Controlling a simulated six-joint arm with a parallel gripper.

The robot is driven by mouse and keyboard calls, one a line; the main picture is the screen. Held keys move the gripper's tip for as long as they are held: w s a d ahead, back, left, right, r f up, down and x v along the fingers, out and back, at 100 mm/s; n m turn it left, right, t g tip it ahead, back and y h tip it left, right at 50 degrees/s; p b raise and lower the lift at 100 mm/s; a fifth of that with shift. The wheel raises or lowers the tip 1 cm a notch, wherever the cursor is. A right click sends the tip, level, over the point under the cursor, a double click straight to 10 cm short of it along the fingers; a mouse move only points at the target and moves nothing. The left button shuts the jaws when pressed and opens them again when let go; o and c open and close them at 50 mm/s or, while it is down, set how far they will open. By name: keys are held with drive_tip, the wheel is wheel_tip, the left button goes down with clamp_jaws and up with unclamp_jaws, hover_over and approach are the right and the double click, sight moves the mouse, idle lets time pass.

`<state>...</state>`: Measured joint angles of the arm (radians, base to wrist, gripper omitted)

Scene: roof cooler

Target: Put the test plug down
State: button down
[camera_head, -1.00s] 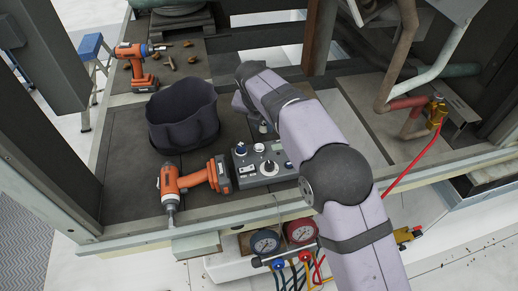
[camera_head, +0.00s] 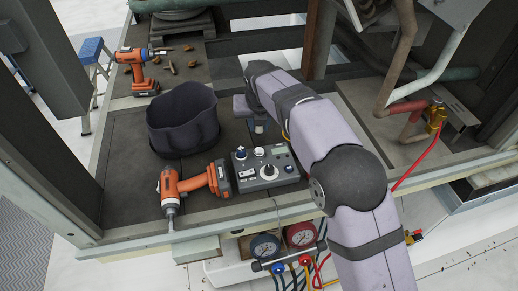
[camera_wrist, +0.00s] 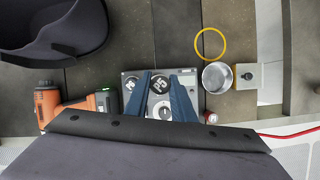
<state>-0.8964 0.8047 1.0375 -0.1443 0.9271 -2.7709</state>
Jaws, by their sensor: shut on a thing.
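My gripper (camera_wrist: 161,76) shows in the wrist view as two blue fingers. It is shut on what looks like the test plug (camera_wrist: 160,84), a round piece with a dark top and pale marks. The grey control box (camera_wrist: 133,108) with knobs lies beyond the fingers in that view. In the head view my gripper (camera_head: 257,124) is just behind the grey box (camera_head: 265,183), which stands near the deck's front edge. The plug's lower end is hidden, so I cannot tell whether it touches anything.
An orange drill (camera_head: 195,183) lies left of the box, with a dark open bag (camera_head: 182,118) behind it. A metal cup (camera_wrist: 217,78) and a yellow ring (camera_wrist: 210,44) are right of the box in the wrist view. Pressure gauges (camera_head: 265,246) hang below the edge.

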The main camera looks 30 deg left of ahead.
drive_tip(key=shift+f+p, duration=1.4)
drive_tip(key=shift+f, duration=3.1)
drive_tip(key=shift+s+d+f, duration=0.1)
drive_tip(key=shift+f, duration=0.35)
